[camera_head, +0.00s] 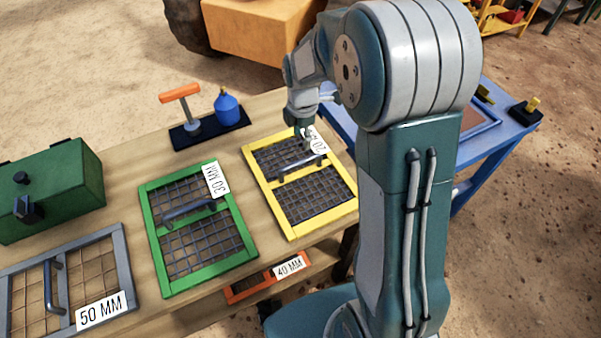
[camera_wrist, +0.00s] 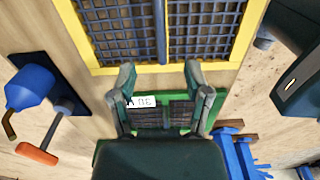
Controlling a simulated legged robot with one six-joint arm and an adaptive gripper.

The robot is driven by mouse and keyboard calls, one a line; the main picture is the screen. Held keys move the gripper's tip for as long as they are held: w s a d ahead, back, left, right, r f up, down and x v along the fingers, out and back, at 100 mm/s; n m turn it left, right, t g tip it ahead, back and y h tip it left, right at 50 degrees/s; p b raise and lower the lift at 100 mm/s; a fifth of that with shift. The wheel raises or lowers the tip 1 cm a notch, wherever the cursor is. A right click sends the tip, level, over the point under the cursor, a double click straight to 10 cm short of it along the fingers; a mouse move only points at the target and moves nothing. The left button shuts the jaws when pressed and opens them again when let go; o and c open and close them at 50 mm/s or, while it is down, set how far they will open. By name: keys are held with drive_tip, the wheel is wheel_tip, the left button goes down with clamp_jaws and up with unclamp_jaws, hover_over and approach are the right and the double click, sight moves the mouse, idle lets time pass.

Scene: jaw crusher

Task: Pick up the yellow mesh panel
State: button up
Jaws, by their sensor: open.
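The yellow mesh panel (camera_head: 248,165) lies flat on the wooden table, with a metal bar handle (camera_head: 302,168) across its middle. A white label (camera_head: 317,141) reading about 20 shows at its far right corner, partly covered by my arm. My gripper (camera_head: 305,136) is near the panel's far part, close to the handle in the picture; its exact height cannot be told. In the wrist view my gripper (camera_wrist: 160,76) has its two fingers apart and nothing held between them. The yellow panel (camera_wrist: 213,53) fills the top of that view, past the fingertips.
A green 30 MM panel (camera_head: 158,225) lies left of the yellow one, and a grey 50 MM panel (camera_head: 122,255) further left. A blue bottle (camera_head: 227,108) and orange-handled tool (camera_head: 180,93) stand behind. A green box (camera_head: 60,185) sits left; an orange panel (camera_head: 262,287) is lower down.

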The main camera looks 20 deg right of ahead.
sight(300, 161)
drive_tip(key=f, duration=1.1)
drive_tip(key=shift+a, duration=0.25)
drive_tip(key=shift+r, duration=0.1)
clamp_jaws()
